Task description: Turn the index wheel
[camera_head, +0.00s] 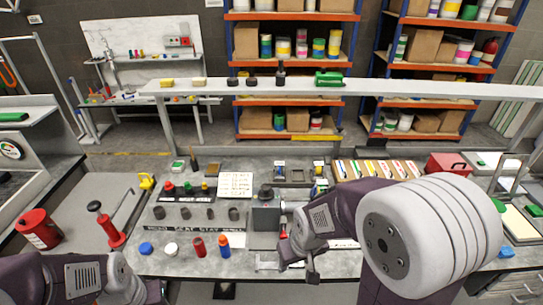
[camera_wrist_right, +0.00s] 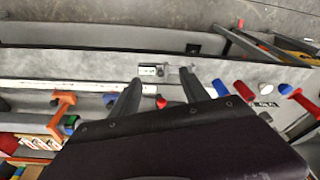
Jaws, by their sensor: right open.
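I cannot surely pick out the index wheel. A grey block fixture (camera_head: 264,218) with a dark round knob (camera_head: 266,192) on top stands mid-bench. My right gripper (camera_head: 298,262) is open and empty, low over the bench's front edge, right of and nearer than this fixture. In the right wrist view, its two fingers (camera_wrist_right: 160,76) are spread apart. A small grey fitting with a pale label (camera_wrist_right: 149,71) lies beyond the fingertips, and a small red part (camera_wrist_right: 161,102) shows between the fingers. My left arm is at the bottom left; its fingers cannot be made out.
A card (camera_head: 235,185) stands behind. A raised shelf (camera_head: 350,88) spans the back. A red canister (camera_head: 40,230) stands far left.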

